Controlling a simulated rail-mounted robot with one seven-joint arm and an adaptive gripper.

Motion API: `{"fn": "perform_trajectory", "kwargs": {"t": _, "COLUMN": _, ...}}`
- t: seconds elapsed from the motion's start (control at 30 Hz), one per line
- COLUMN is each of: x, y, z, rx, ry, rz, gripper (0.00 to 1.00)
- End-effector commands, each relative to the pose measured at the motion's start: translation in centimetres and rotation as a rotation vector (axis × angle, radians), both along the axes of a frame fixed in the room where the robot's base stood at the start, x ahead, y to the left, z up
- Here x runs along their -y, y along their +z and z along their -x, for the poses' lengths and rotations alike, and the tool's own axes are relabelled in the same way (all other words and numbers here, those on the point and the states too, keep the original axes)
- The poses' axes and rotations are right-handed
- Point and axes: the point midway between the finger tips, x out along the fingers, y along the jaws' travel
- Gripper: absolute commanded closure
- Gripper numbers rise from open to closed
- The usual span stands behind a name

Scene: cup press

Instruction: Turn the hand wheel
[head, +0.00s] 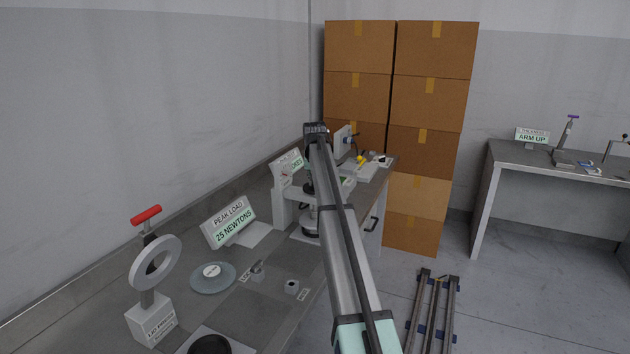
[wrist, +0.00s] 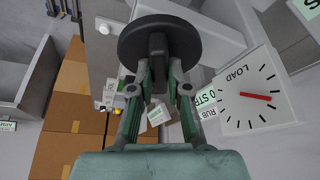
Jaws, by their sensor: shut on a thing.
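The hand wheel (wrist: 133,43) is a dark round disc at the top centre of the wrist view. A black upright grip (wrist: 157,55) stands out from it toward the camera. My gripper (wrist: 158,85) has one finger on each side of this grip and is shut on it. The fingertip contact is partly hidden. A white dial marked LOAD (wrist: 238,113) is to the right, with its red needle pointing right. In the head view, the grey press (head: 283,205) stands on the bench behind my arm, which hides the wheel and gripper.
The bench (head: 85,322) holds a PEAK LOAD 25 NEWTONS sign (head: 230,222), a glass disc (head: 213,278) and a ring-shaped stand with a red handle (head: 155,262). Stacked cardboard boxes (head: 437,100) stand behind. Another table (head: 560,165) is at the right.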

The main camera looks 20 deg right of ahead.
Motion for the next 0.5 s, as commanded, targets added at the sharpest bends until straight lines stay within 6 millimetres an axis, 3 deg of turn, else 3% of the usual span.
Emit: {"fn": "perform_trajectory", "kwargs": {"t": 0.5, "x": -0.13, "y": -0.1, "z": -0.02, "rx": -0.003, "ry": -0.168, "rz": -0.002, "gripper": 1.0}}
